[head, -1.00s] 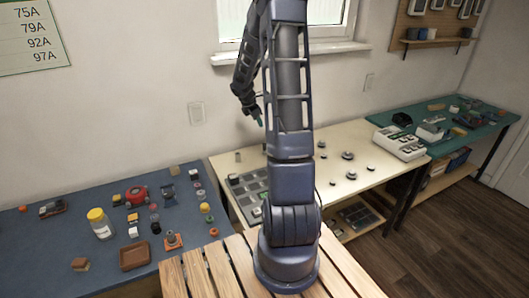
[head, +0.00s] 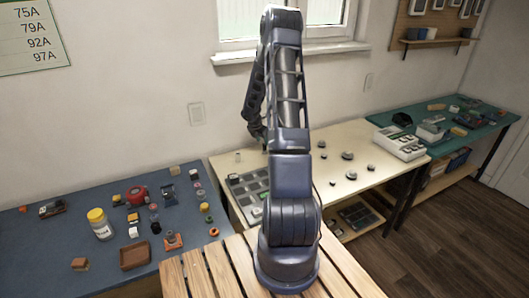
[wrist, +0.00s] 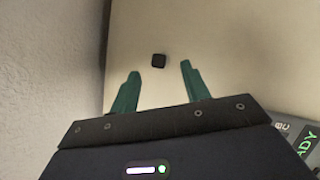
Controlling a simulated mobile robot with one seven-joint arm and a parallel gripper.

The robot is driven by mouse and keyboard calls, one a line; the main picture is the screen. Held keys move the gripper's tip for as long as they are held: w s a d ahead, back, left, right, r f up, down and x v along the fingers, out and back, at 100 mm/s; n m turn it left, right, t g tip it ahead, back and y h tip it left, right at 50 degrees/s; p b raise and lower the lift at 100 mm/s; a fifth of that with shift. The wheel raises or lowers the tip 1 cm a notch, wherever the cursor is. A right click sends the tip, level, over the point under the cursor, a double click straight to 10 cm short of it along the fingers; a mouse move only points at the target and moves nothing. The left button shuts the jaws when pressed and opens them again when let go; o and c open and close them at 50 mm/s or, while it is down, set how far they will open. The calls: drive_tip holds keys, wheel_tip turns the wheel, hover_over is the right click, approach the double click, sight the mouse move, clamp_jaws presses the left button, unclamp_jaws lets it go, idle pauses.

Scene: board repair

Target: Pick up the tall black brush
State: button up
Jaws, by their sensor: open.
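A small black block-like thing (wrist: 158,60) with rounded corners shows in the wrist view on the cream table, just beyond and between my fingertips. It may be the top of the tall black brush seen from above, but its height cannot be told. My gripper (wrist: 160,71) has its two green fingers spread wide, with nothing held between them. In the head view my gripper is mostly hidden behind my own arm, low over the back of the cream table. A small upright greyish thing (head: 238,157) stands at that table's back left; I cannot tell if it is the brush.
The wall rises close at the left in the wrist view. A grey panel with green lettering (wrist: 306,143) lies at lower right. A grey compartment tray (head: 247,187) and several dark round parts (head: 348,156) sit on the cream table (head: 340,185). A cluttered blue table stands left.

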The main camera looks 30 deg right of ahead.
sight(264, 144)
drive_tip(key=shift+x, duration=3.05)
drive_tip(key=shift+a, duration=0.1)
clamp_jaws()
